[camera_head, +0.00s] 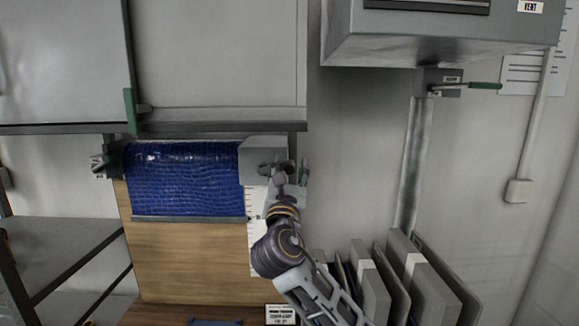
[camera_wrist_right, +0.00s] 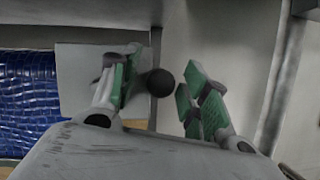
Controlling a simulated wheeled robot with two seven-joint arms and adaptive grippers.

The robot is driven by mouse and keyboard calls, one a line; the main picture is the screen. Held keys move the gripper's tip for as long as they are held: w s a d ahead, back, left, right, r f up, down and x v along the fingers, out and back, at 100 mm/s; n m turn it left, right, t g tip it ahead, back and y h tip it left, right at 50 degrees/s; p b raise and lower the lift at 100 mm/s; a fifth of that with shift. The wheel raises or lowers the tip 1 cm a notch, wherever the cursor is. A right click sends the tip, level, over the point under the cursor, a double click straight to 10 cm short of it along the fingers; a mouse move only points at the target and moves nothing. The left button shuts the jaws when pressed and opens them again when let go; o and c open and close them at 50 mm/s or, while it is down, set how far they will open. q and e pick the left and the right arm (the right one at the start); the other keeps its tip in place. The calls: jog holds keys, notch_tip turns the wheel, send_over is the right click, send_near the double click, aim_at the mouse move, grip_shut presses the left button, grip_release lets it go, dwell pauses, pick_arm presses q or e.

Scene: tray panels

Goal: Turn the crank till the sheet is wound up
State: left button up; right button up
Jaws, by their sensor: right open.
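A blue sheet (camera_head: 185,180) hangs from a roller below the grey cabinet, with a dark bar along its lower edge. A grey bracket (camera_head: 258,152) stands at the roller's right end. My right gripper (camera_head: 291,172) is in front of this bracket and hides much of what is there. In the right wrist view my right gripper (camera_wrist_right: 165,90) is open, its green pads apart. A dark round knob (camera_wrist_right: 159,82), which looks like the crank's handle, shows between the pads, closer to the left one. The blue sheet also shows at the left there (camera_wrist_right: 28,95). My left gripper is not in view.
A grey cabinet (camera_head: 220,55) with a green handle (camera_head: 130,110) is above the roller. A grey vent box (camera_head: 440,35) and a lever with a green grip (camera_head: 485,86) are at the upper right. Several upright panels (camera_head: 375,290) stand at the lower right. A shelf (camera_head: 60,240) is at the left.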

jog(key=shift+w+r, duration=0.1)
jog(key=shift+w, duration=0.05)
jog(key=shift+c, duration=0.5)
grip_shut()
